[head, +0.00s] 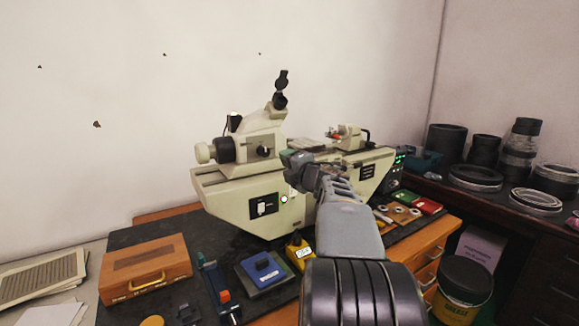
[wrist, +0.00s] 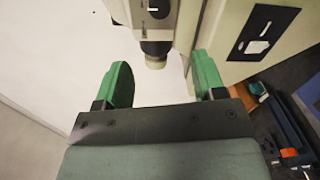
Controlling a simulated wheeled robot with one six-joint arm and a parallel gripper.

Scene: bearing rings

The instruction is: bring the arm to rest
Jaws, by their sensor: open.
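My arm reaches from the bottom of the head view up to the cream measuring machine (head: 240,190). My gripper (head: 289,157) is in front of the machine, near its middle. In the wrist view my gripper (wrist: 163,76) has two green fingers spread wide apart, with nothing between them. A part of the machine with a cream, ribbed end (wrist: 155,52) shows just beyond the fingers. I cannot tell whether a finger touches the machine.
A wooden box (head: 146,268), a blue block (head: 263,268) and a yellow device (head: 299,252) lie on the dark mat in front of the machine. Black rings (head: 475,176) stand on the bench at right. A grease bucket (head: 464,290) is below.

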